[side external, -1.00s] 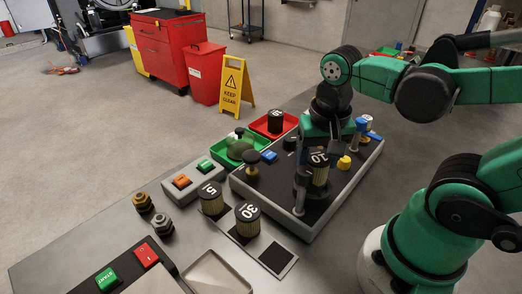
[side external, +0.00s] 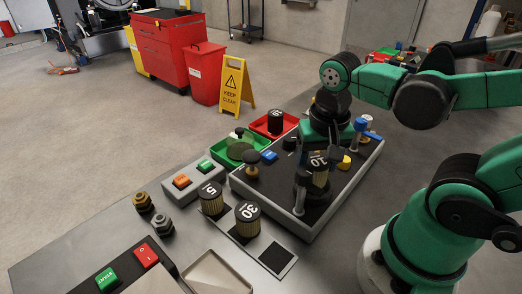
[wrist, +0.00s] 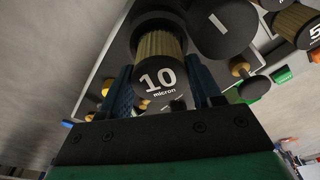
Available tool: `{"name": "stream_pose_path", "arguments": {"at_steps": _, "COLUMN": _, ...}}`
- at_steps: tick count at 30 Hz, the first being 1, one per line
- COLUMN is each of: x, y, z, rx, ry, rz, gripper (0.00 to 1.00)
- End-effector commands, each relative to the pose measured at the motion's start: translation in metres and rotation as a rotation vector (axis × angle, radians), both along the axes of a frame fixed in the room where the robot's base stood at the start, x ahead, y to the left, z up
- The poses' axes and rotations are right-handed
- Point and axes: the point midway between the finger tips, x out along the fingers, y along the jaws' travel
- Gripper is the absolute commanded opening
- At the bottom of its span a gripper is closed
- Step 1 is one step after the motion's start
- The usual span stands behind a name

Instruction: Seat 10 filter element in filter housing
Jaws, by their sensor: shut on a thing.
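The filter element marked 10 micron (wrist: 160,78) has a black cap and a tan pleated body. It also shows in the side view (side external: 320,178), upright on or just above the dark panel (side external: 345,185). My gripper (side external: 322,158) is over it from above, with its fingers shut on the cap's sides; they also show in the wrist view (wrist: 160,90). The element's far end meets a dark round ring (wrist: 158,20), which looks like the filter housing. I cannot tell how deep it sits.
Elements marked 5 (side external: 211,200) and 30 (side external: 247,218) stand left of the panel. A post with a black top (side external: 301,192) stands close beside the held element. A red tray (side external: 273,126) and a green tray (side external: 228,153) lie behind. A black knob (side external: 252,165) rises from the panel.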

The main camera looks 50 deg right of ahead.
Motion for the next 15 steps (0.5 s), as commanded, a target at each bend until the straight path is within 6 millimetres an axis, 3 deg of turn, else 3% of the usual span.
{"name": "stream_pose_path", "arguments": {"at_steps": 15, "x": 0.0001, "y": 0.0000, "z": -0.0040, "rx": 0.000, "ry": 0.000, "rz": 0.000, "gripper": 0.06}}
